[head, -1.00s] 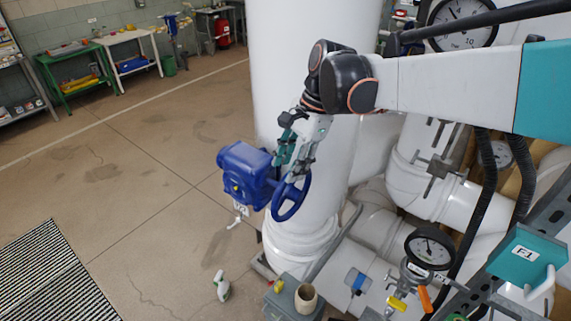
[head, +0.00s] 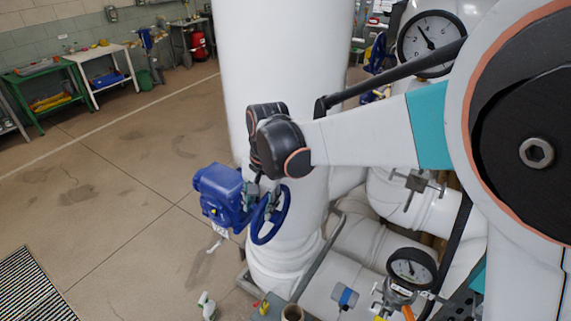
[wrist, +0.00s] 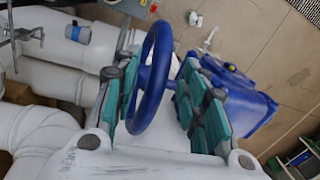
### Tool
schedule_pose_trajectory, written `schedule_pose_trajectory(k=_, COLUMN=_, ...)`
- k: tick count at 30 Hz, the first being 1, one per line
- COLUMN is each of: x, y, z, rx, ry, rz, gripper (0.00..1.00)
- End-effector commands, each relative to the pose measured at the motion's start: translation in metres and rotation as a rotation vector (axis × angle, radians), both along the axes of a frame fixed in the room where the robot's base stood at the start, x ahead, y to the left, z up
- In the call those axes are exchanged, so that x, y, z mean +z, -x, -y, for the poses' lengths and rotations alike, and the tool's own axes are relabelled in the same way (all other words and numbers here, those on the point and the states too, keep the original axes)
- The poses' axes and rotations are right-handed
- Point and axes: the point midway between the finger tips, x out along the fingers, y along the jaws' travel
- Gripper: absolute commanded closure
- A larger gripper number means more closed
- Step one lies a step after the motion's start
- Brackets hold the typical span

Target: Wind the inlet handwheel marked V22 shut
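The blue handwheel (head: 281,220) stands on edge on the right side of a blue gearbox body (head: 217,190), in front of a thick white pipe. A small white tag (head: 220,230) hangs below the body; its lettering is too small to read surely. My gripper (head: 263,204) is at the wheel, partly hidden by my wrist. In the wrist view my gripper (wrist: 163,88) is open, with teal pads on both sides of the wheel's rim (wrist: 151,95). A gap shows between the rim and the right pads. The left pads are very close to the rim; contact cannot be told.
The white pipe (head: 288,60) rises close behind the wheel. Lower white pipes, a gauge (head: 411,268) and a grey rail (head: 318,258) are at right. A spray bottle (head: 207,305) stands on the floor. The floor left of the gearbox is mostly clear.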

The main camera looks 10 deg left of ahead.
Motion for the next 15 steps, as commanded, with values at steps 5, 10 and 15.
schedule_pose_trajectory(k=5, x=-0.023, y=-0.001, z=-0.003, rx=-0.001, ry=0.0, rz=0.0, gripper=0.6)
schedule_pose_trajectory(k=10, x=-0.031, y=-0.001, z=-0.004, rx=-0.001, ry=0.0, rz=0.0, gripper=0.6)
schedule_pose_trajectory(k=15, x=-0.032, y=-0.002, z=-0.004, rx=-0.002, ry=0.0, rz=0.0, gripper=0.6)
